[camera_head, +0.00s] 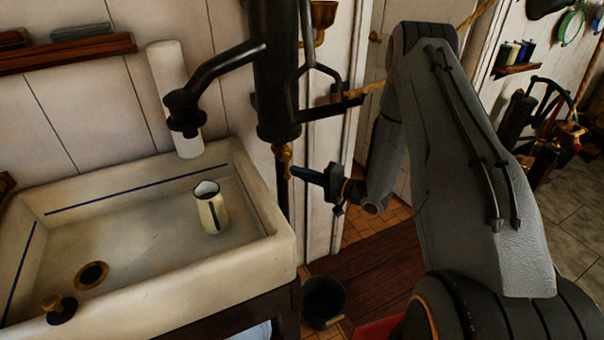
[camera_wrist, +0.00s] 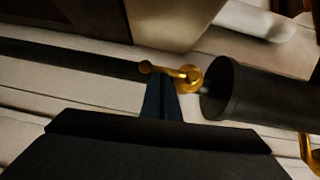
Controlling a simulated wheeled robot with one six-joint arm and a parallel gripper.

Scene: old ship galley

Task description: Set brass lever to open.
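The brass lever (camera_head: 284,158) is on a small brass tap at the bottom of the dark upright cylinder (camera_head: 276,90), right of the sink. In the wrist view the lever (camera_wrist: 178,72) is a short gold arm with a rounded knob at its left end, joined to a round gold body beside the cylinder's end. My gripper (camera_head: 296,171) reaches in from the right, its dark blue fingers together at the lever. In the wrist view the fingertips (camera_wrist: 160,84) are right at the lever's arm; whether they touch it or pinch it I cannot tell.
A white sink (camera_head: 130,262) with a cream mug (camera_head: 211,208) stands at left. A dark curved spout (camera_head: 215,70) reaches over it from the cylinder. A dark pipe (camera_head: 283,195) runs down below the tap. A black bucket (camera_head: 323,298) stands on the floor.

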